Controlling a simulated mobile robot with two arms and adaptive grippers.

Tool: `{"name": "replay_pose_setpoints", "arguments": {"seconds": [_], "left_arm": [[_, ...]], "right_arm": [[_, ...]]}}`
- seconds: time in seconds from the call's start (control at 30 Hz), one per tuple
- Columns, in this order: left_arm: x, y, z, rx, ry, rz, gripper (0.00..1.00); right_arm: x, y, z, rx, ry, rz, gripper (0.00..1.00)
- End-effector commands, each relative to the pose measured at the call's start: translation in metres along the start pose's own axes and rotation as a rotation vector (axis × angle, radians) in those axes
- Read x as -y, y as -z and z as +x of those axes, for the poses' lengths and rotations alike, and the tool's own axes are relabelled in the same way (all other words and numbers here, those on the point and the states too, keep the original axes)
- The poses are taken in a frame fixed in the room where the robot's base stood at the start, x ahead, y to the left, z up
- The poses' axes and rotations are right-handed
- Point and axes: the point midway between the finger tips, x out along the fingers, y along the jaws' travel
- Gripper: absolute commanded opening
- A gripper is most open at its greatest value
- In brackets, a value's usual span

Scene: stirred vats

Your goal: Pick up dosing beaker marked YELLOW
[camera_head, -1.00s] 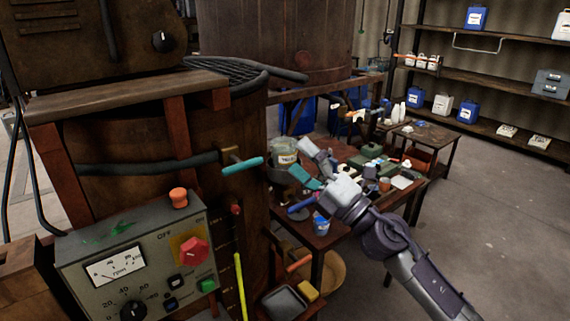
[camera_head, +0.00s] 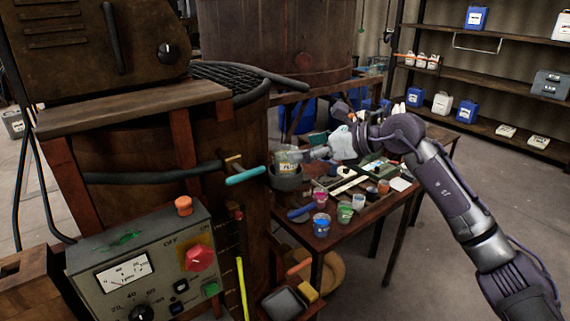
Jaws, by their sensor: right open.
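A small pale beaker (camera_head: 288,160) with a light label sits at the left end of the work table, beside the brown vat. Its label is too small to read for sure. A dark round holder or cup (camera_head: 286,181) shows around its lower part. My right gripper (camera_head: 308,151) comes in from the right, its fingers pointing left at the beaker. It is open, its fingertips close to the beaker's right side; I cannot tell whether they touch. My left gripper is not in view.
Several small pots, among them a blue-labelled one (camera_head: 321,225) and a green one (camera_head: 344,212), stand on the table's front. A teal-ended handle (camera_head: 245,176) juts from the vat left of the beaker. A control box (camera_head: 150,270) fills the lower left.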

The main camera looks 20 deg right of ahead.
Motion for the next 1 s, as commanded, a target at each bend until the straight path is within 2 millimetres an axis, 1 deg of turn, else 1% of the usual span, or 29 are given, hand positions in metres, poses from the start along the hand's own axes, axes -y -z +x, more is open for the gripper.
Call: {"name": "replay_pose_setpoints", "arguments": {"seconds": [0.03,0.17,0.23,0.4,0.5,0.6,0.8,0.87,1.0], "left_arm": [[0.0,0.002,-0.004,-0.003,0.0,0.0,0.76],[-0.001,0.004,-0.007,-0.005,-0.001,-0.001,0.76],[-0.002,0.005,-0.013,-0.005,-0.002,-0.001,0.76],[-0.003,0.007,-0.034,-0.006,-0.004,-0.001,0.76],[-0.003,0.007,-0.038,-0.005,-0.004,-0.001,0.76],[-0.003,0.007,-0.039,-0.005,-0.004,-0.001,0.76],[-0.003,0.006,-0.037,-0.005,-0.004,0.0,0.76],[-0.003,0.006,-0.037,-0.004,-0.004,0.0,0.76],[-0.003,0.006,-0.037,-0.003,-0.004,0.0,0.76]], "right_arm": [[0.0,-0.002,0.005,0.0,-0.001,0.001,0.92],[0.0,-0.001,0.012,0.001,0.0,0.001,0.92],[0.001,-0.001,0.018,0.0,-0.002,0.002,0.92],[0.007,0.0,0.044,-0.001,-0.003,0.005,0.92],[0.007,0.002,0.056,0.002,-0.002,0.002,0.92],[0.007,0.004,0.062,0.001,0.0,0.001,0.92],[0.007,0.005,0.063,0.001,0.0,0.0,0.92],[0.007,0.005,0.063,0.001,0.0,0.0,0.83],[0.007,0.005,0.063,0.001,0.0,0.0,0.6]]}}
